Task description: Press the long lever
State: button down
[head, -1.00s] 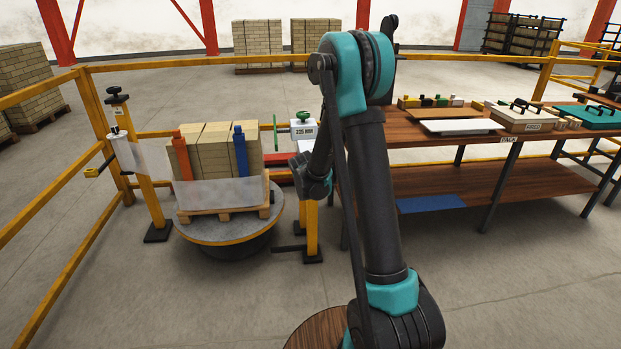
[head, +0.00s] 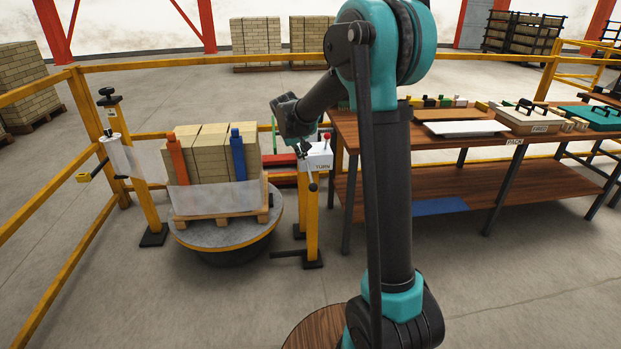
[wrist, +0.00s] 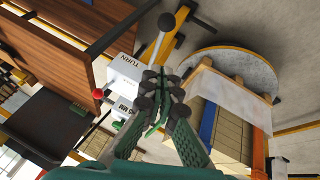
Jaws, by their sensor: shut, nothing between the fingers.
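The white box marked TURN (head: 321,159) stands on a yellow post beside the turntable. It also shows in the wrist view (wrist: 124,72). A long lever (head: 313,180) with a ball end hangs down from the box's near side; in the wrist view its ball (wrist: 166,21) lies beyond my fingertips. A short lever with a red knob (head: 327,137) stands on top of the box. My gripper (wrist: 158,82) is shut and empty, its tips by the box and the lever's base end. I cannot tell whether they touch. In the head view its tips are small and dark.
A round turntable (head: 220,238) carries a pallet of wrapped bricks (head: 210,155). A film roll (head: 118,155) on a post stands left. The wooden bench (head: 470,185) is right.

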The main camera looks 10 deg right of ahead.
send_over(312, 183)
jog(key=a, duration=0.2)
notch_tip(312, 183, down, 9)
jog(key=f, duration=0.1)
jog(key=s+d+f, duration=0.1)
jog(key=shift+s+f, duration=0.25)
jog(key=shift+f, duration=0.05)
jog(key=shift+s+d+f, duration=0.1)
jog(key=shift+s+f, duration=0.1)
jog(key=shift+f, duration=0.15)
